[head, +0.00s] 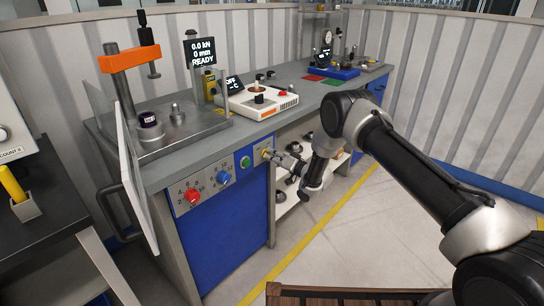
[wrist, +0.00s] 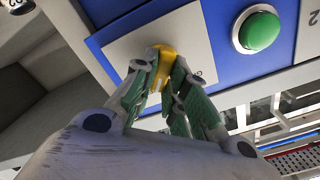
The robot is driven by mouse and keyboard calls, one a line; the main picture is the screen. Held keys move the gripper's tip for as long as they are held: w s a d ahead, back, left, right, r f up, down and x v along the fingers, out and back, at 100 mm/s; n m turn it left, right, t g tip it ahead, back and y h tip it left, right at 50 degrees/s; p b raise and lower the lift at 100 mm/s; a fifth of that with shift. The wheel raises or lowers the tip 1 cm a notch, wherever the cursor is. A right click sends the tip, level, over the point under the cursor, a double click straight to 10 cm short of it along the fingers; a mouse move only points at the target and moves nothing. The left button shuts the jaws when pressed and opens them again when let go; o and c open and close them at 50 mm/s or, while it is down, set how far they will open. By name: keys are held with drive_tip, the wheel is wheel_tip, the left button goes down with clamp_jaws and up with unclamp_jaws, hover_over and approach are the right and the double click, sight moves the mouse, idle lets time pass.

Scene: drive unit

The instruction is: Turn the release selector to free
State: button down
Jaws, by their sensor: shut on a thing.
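The release selector is a small yellow knob (wrist: 164,51) on a pale plate (wrist: 125,44) set in the blue front panel of the bench. My gripper (wrist: 162,76) is shut on the knob, its green-padded fingers on either side of it. The fingers hide much of the knob, so its exact pointing direction is hard to tell. Part of the plate's lettering shows beside the right finger but is not readable. In the head view my gripper (head: 272,155) reaches the selector (head: 265,153) at the right end of the control strip.
A green button (wrist: 259,32) sits close to the selector. A blue knob (head: 223,177) and a red knob (head: 193,195) are farther left on the strip. An open white door (head: 136,180) stands out at the bench's left. Shelves with parts lie below my arm.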

drive_tip(key=shift+f, duration=0.1)
drive_tip(key=c, duration=1.4)
unclamp_jaws()
drive_tip(key=shift+c, duration=0.2)
drive_tip(key=v, duration=1.2)
